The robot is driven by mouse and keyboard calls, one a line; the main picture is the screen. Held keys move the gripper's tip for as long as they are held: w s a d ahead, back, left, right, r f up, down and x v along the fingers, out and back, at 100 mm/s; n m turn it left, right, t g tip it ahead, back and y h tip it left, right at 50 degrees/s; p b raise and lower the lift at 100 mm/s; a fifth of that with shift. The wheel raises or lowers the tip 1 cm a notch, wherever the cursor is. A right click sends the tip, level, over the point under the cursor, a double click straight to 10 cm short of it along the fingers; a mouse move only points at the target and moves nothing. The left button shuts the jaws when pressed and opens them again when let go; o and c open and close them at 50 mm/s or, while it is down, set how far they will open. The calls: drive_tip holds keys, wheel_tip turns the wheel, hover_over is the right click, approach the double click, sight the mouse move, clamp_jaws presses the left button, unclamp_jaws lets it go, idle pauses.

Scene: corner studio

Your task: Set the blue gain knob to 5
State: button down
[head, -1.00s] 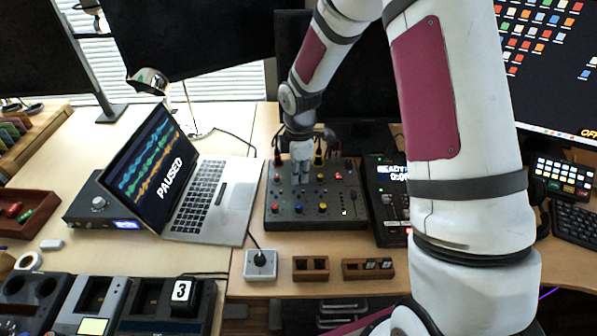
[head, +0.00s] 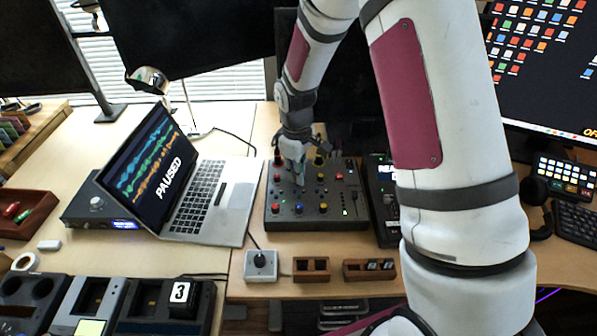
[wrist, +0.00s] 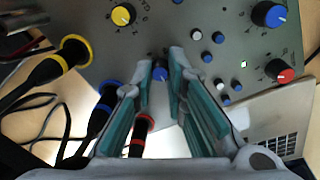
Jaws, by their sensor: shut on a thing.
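The grey mixer panel (head: 335,198) lies flat on the desk, right of the laptop. In the wrist view a small blue knob (wrist: 160,72) on the panel sits between my gripper's fingertips (wrist: 159,62). My gripper is shut on this knob, its fingers on either side. The knob's pointer and scale are too small and covered to read. In the head view my gripper (head: 298,178) reaches down over the panel's left half and hides the knob. A bigger blue knob (wrist: 268,14), a red knob (wrist: 285,76) and a yellow knob (wrist: 123,14) also show in the wrist view.
Yellow-, blue- and red-ringed plugs (wrist: 73,50) with cables stand close to my fingers. The laptop (head: 205,195), showing PAUSED, is at the left. A joystick box (head: 260,265) and small wooden holders (head: 311,268) lie in front. Monitors stand behind.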

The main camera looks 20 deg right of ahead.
drive_tip(key=m, duration=0.4)
drive_tip(key=shift+a+m, duration=0.1)
drive_tip(key=shift+m, duration=0.2)
drive_tip(key=m, duration=0.4)
drive_tip(key=shift+m+g, duration=0.3)
drive_tip(key=m, duration=0.4)
drive_tip(key=shift+m+p, duration=0.55)
drive_tip(key=shift+m, duration=1.75)
drive_tip(key=shift+w, duration=0.1)
drive_tip(key=c, duration=1.6)
unclamp_jaws()
